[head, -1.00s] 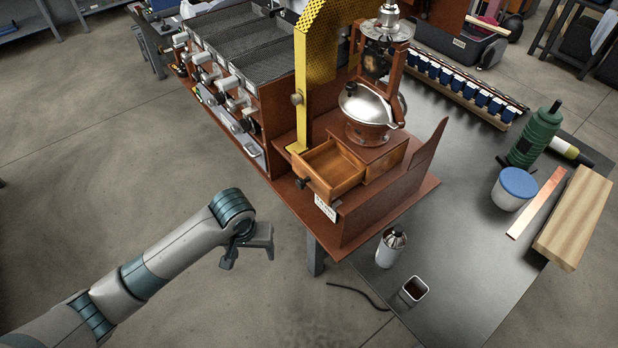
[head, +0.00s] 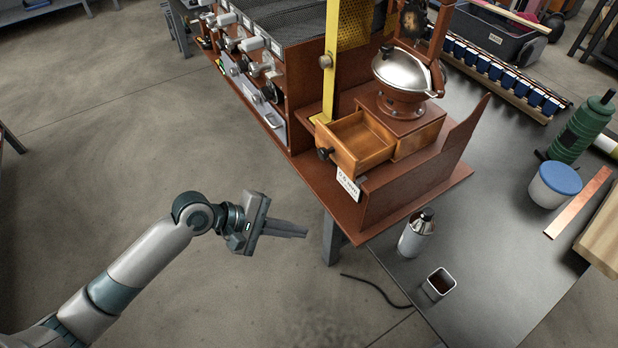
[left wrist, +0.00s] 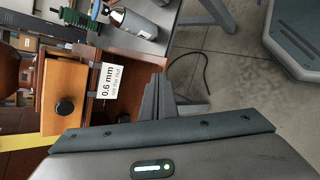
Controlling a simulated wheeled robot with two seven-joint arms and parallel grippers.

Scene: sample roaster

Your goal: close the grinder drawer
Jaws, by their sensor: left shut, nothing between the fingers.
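The wooden grinder drawer (head: 352,146) is pulled open from the grinder base, with its round black knob (head: 325,154) facing my left side. In the left wrist view the drawer front (left wrist: 66,92) and knob (left wrist: 64,107) show at the left. The grinder has a silver dome lid (head: 402,71) above its wooden body (head: 419,141). My left gripper (head: 305,231) is shut and empty. It is in front of the bench edge, below and apart from the drawer. In the left wrist view its fingers (left wrist: 158,97) point toward the bench. My right gripper is not in view.
A "0.6 mm" label (head: 348,184) is on the wooden stand beside the drawer. A yellow upright (head: 331,62) stands close behind it. A metal bottle (head: 416,233) and a small square cup (head: 438,284) stand on the grey table. The floor around my left arm is clear.

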